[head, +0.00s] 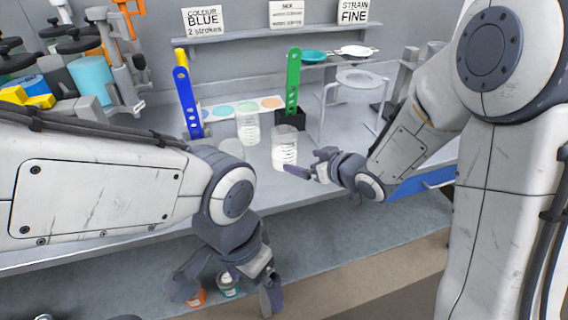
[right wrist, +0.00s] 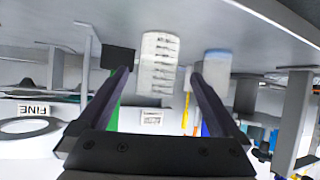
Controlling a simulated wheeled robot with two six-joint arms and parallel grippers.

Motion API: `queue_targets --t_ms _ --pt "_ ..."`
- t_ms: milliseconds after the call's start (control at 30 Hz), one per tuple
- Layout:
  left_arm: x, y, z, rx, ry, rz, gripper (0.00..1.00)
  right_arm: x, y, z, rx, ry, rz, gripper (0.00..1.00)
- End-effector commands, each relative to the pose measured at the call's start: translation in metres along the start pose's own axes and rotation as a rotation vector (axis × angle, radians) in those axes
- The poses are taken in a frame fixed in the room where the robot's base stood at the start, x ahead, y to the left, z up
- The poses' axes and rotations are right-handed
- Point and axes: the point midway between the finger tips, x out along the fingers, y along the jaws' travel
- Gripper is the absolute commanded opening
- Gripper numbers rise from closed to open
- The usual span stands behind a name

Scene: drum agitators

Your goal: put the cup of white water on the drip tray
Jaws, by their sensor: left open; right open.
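A clear graduated cup of white water (head: 285,152) stands upright on the bench, near its front edge. My right gripper (head: 310,166) is open and close to the cup's right side. In the right wrist view, which is upside down, the graduated cup (right wrist: 158,62) appears between the open fingers; contact cannot be told. A second cup (head: 248,128) with pale contents stands behind and to the left. My left gripper (head: 229,288) is open, empty and pointing down in front of the bench. I cannot clearly identify the drip tray.
A green strip (head: 293,80) rises from a black holder (head: 291,119) behind the cup. A blue strip (head: 188,100) stands left. A white ring stand (head: 359,78) is at the right. Drum agitators (head: 90,75) crowd the left.

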Motion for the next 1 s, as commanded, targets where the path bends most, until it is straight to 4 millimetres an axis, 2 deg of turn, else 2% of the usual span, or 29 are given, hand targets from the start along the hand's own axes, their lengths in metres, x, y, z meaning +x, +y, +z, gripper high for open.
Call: queue_targets --t_ms 33,167,400,667,900,1000 --pt "0.011 -0.001 0.001 0.000 0.000 0.000 1.00 0.007 0.004 0.009 0.010 0.034 -0.015 1.00" --pt "0.015 -0.001 0.001 0.000 0.001 0.000 1.00 0.013 0.005 0.007 0.020 0.095 -0.045 1.00" --pt "0.013 -0.001 0.001 0.000 0.001 0.000 1.00 0.046 0.002 0.000 0.020 0.107 -0.056 1.00" --pt "0.010 -0.001 0.000 0.000 0.001 0.000 1.00 0.069 0.001 -0.003 0.020 0.107 -0.054 1.00" --pt "0.004 0.000 0.000 0.000 0.001 0.000 1.00 0.104 0.001 -0.006 0.019 0.107 -0.053 1.00" --pt "0.004 0.000 0.000 0.000 0.001 0.000 1.00 0.112 0.001 -0.007 0.019 0.107 -0.053 1.00"
